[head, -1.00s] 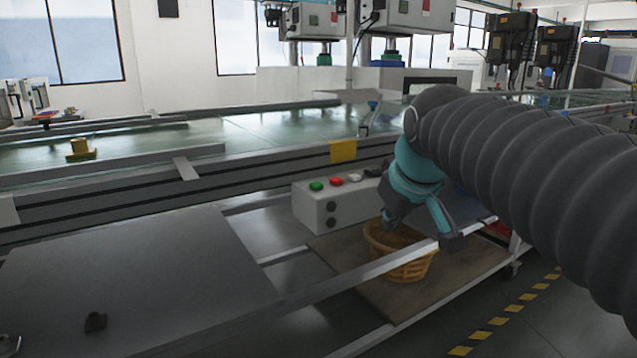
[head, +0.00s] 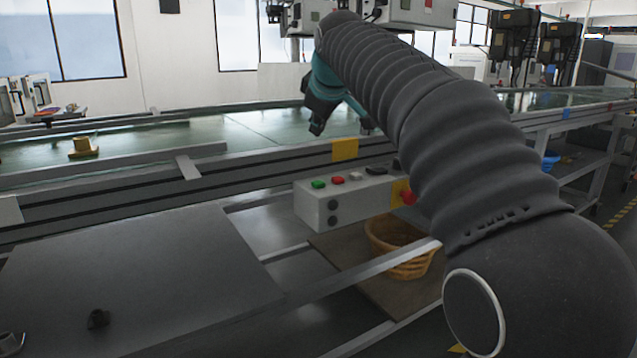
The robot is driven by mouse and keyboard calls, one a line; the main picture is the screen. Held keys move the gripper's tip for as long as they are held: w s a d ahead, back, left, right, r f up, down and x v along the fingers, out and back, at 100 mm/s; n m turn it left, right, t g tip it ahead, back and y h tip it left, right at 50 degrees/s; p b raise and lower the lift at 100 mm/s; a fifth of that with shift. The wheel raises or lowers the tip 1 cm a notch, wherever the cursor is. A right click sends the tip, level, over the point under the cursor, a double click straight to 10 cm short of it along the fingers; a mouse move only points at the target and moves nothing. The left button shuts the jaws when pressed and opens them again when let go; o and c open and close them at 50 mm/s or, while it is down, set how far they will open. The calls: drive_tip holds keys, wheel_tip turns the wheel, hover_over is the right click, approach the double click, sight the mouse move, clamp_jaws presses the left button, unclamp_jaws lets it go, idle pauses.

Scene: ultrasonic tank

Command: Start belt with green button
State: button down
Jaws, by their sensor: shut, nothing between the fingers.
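The green button (head: 318,184) sits at the left end of the top of a light grey control box (head: 350,202). A red button (head: 337,180) and a white button are to its right on the same top. My gripper (head: 322,118) is shut and empty. It is raised over the belt (head: 255,128), above and behind the control box in the picture, apart from the green button. The green button is in plain view. My arm covers the right end of the box and part of the belt.
A yellow piece (head: 83,147) lies on the belt at the left. A wicker basket (head: 400,262) stands below the box on a brown board. A red emergency knob (head: 408,197) is at the box's right end. A dark flat table (head: 130,260) fills the lower left.

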sight(318, 183)
drive_tip(key=shift+f, duration=0.15)
wheel_tip(318, 183, down, 8)
drive_tip(key=b, duration=0.7)
drive_tip(key=shift+f, duration=0.25)
drive_tip(key=shift+f, duration=0.2)
idle(0.9)
drive_tip(key=shift+f, duration=0.25)
